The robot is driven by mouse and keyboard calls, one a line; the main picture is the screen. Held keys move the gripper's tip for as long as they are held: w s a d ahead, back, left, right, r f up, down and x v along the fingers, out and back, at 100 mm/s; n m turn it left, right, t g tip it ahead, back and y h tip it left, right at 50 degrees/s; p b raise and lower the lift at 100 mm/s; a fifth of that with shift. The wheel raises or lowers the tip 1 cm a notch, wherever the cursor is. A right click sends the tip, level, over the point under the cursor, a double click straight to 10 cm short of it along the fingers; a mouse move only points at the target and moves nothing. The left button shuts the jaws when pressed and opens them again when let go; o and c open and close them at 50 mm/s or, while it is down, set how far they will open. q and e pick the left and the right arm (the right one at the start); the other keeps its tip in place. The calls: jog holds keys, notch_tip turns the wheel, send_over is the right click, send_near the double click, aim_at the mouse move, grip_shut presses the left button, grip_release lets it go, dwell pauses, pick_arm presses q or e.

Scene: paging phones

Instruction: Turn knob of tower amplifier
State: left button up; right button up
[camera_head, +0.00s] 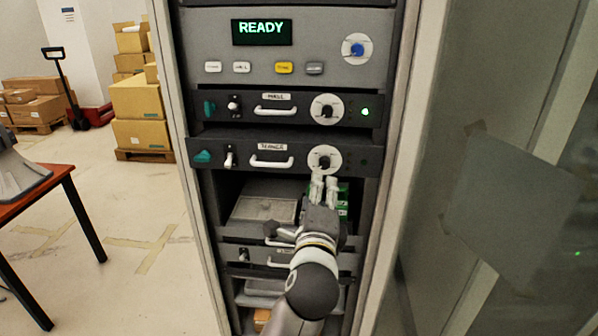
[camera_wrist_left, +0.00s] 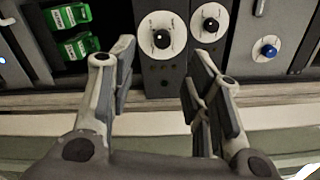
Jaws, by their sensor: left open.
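A rack holds black amplifier units. The upper amplifier (camera_head: 297,96) has a black knob on a white dial (camera_head: 327,109) and a lit green lamp. My left gripper (camera_head: 324,181) is open and empty just below the second unit's knob. In the left wrist view, this knob (camera_wrist_left: 162,38) lies ahead between the spread fingers (camera_wrist_left: 155,75), apart from them. My right gripper is out of view.
A panel above shows READY (camera_head: 262,31), with a blue knob (camera_head: 356,48) and several buttons. Green modules (camera_wrist_left: 68,17) sit in the bay below the second unit. Another unit (camera_head: 244,255) lies lower, partly hidden by my arm. White handles (camera_head: 271,162) stick out from the amplifiers.

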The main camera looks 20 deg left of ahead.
pick_arm(q)
jog(key=p, duration=0.1)
send_near(325, 166)
jog(key=w, duration=0.2)
jog(key=x, duration=0.2)
jog(key=p+x, duration=0.1)
jog(key=x, duration=0.2)
jog(key=shift+w+a+r, duration=0.15)
jog(key=shift+a, duration=0.35)
jog(key=shift+w+a+p, duration=0.1)
jog(key=shift+w+p, duration=0.25)
jog(key=shift+w, duration=0.35)
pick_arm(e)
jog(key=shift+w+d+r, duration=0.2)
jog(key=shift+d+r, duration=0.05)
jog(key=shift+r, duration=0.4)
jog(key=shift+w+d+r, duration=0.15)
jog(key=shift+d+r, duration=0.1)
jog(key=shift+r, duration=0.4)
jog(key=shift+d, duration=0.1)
pick_arm(q)
grip_shut()
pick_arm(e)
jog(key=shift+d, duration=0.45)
